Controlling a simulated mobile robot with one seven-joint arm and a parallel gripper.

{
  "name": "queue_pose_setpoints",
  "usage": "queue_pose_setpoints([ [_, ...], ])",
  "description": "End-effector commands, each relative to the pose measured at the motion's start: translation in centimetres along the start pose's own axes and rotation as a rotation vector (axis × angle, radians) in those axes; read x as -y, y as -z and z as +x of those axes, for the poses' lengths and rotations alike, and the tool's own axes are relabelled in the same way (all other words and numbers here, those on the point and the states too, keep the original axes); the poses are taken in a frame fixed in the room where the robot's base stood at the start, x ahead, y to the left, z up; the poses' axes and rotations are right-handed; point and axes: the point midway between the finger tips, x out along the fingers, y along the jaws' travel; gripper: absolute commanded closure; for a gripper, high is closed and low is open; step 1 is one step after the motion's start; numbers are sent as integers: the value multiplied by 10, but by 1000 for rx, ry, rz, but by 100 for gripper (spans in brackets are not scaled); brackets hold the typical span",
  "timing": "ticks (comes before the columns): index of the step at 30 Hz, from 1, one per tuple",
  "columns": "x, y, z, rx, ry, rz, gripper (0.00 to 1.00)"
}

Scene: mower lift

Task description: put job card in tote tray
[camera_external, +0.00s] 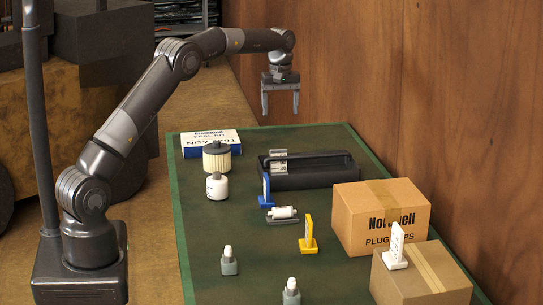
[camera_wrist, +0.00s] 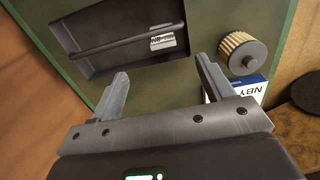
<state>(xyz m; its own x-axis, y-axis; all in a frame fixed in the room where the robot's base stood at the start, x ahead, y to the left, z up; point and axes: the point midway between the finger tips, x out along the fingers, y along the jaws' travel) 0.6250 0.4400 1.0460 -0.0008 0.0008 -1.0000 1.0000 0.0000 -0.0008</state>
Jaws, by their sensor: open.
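The tote tray (camera_external: 325,178) is long and dark with a bar handle along it, on the green mat. In the wrist view the tote tray (camera_wrist: 92,62) lies beyond my fingers, with a white printed label (camera_wrist: 162,41) inside it. Three small upright card-like pieces stand about: a blue one (camera_external: 266,189) at the tray's near left, a yellow one (camera_external: 308,238) in front, and a white one (camera_external: 395,246) on the near carton. I cannot tell which is the job card. My gripper (camera_external: 281,108) is open and empty, above the mat's far end; it also shows in the wrist view (camera_wrist: 162,72).
A filter (camera_external: 217,157), a white bottle (camera_external: 217,187) and a seal kit box (camera_external: 210,142) stand left of the tray. A small roller (camera_external: 282,213) lies before it. Two cartons (camera_external: 372,215) (camera_external: 415,285) fill the right side by the wooden wall.

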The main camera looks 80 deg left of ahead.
Motion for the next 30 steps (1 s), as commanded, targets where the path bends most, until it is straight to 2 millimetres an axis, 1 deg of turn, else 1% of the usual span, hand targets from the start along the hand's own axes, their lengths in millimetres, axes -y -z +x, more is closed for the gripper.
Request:
queue_pose_setpoints([
  [2, 0, -4, -4, -2, -4, 10, 26],
  [5, -1, -20, -18, -10, -17, 50, 26],
  [8, 2, -49, -42, -22, -40, 125, 26],
  [12, 13, -100, -77, -45, -77, 261, 26],
  [14, 20, -123, -90, -56, -94, 320, 26],
  [15, 25, -137, -99, -63, -104, 360, 26],
  [17, 34, -159, -110, -75, -120, 419, 26],
  [18, 41, -174, -117, -82, -131, 459, 26],
  [20, 52, -195, -126, -94, -147, 519, 26],
  [21, 60, -210, -132, -102, -157, 558, 26],
  [26, 97, -264, -147, -137, -198, 719, 26],
  [27, 107, -276, -150, -147, -208, 760, 26],
  [30, 134, -307, -153, -171, -232, 861, 26],
])
